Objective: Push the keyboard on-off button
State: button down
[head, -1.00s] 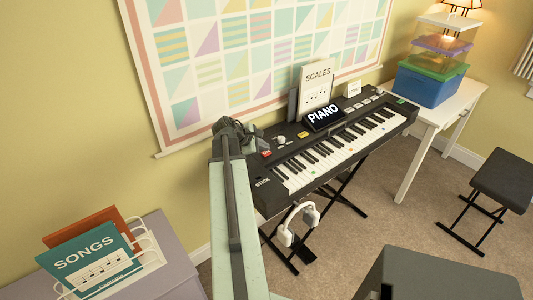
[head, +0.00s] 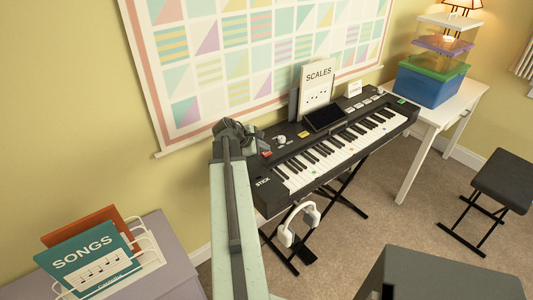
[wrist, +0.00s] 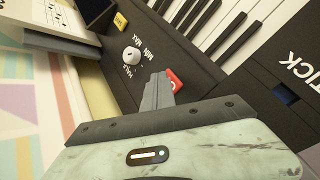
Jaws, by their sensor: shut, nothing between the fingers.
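The black keyboard (head: 330,150) stands on a folding stand against the wall. Its small screen (head: 323,118) is dark. A red button (wrist: 174,80) sits on the left end of its panel in the wrist view, and it also shows in the head view (head: 267,154). My gripper (wrist: 158,82) is shut and empty, its fingertips at the red button and covering part of it. I cannot tell whether they touch it. In the head view my gripper (head: 236,128) is over the keyboard's left end.
A white knob (wrist: 132,54) and a yellow button (wrist: 120,21) are close to my fingertips. A SCALES book (head: 316,88) stands behind the keys. White headphones (head: 298,222) hang below. A lilac cabinet (head: 170,250) with songbooks is at left, a black stool (head: 505,180) at right.

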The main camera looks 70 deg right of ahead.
aim_at(265, 153)
jog(key=shift+r+p, duration=0.4)
jog(key=shift+r, duration=0.15)
notch_tip(265, 153, up, 6)
jog(key=p, duration=0.6)
